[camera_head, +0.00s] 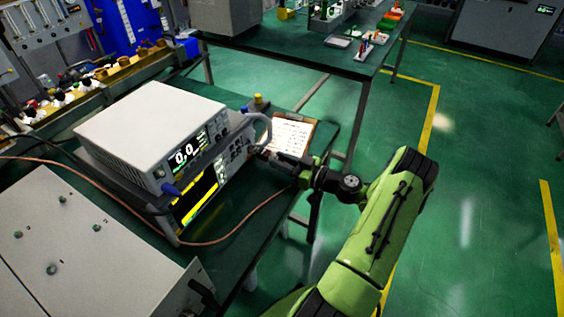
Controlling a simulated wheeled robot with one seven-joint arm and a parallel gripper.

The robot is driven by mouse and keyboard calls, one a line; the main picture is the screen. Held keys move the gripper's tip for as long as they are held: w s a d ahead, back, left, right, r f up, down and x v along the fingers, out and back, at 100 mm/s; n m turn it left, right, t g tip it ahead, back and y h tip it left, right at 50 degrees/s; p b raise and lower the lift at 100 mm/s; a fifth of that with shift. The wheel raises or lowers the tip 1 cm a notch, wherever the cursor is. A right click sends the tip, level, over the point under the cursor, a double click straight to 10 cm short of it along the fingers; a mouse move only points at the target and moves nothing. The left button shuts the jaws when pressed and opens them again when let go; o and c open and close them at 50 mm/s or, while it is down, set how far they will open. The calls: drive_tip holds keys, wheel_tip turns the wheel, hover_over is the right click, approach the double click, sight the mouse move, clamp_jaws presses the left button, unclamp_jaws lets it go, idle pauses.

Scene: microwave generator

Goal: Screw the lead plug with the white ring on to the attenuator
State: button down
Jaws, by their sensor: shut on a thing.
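My gripper (264,154) is at the right end of the front of the stacked instruments, close to their panel. It is shut on what looks like the lead plug, which is too small and too covered by the fingers to make out. A copper-brown lead (240,226) runs from the left, sags in front of the instruments and rises to my gripper. No white ring can be made out. The attenuator cannot be told apart from the small fittings near my gripper, nor can I tell whether the plug touches it.
A white instrument (150,120) with a lit display stands on a dark one (200,200) on the green bench. A grey cable loop (266,126) arches just behind my gripper. A clipboard (293,132) lies beyond. A grey cabinet (90,250) fills the lower left. The floor at right is clear.

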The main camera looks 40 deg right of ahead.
drive_tip(key=m, duration=0.5)
drive_tip(key=shift+m, duration=0.3)
idle(0.5)
drive_tip(key=c, duration=0.9)
unclamp_jaws()
drive_tip(key=p+v, duration=0.1)
drive_tip(key=v, duration=1.4)
drive_tip(key=shift+s+d+p, duration=0.15)
drive_tip(key=shift+s+p, duration=0.2)
drive_tip(key=shift+s, duration=0.05)
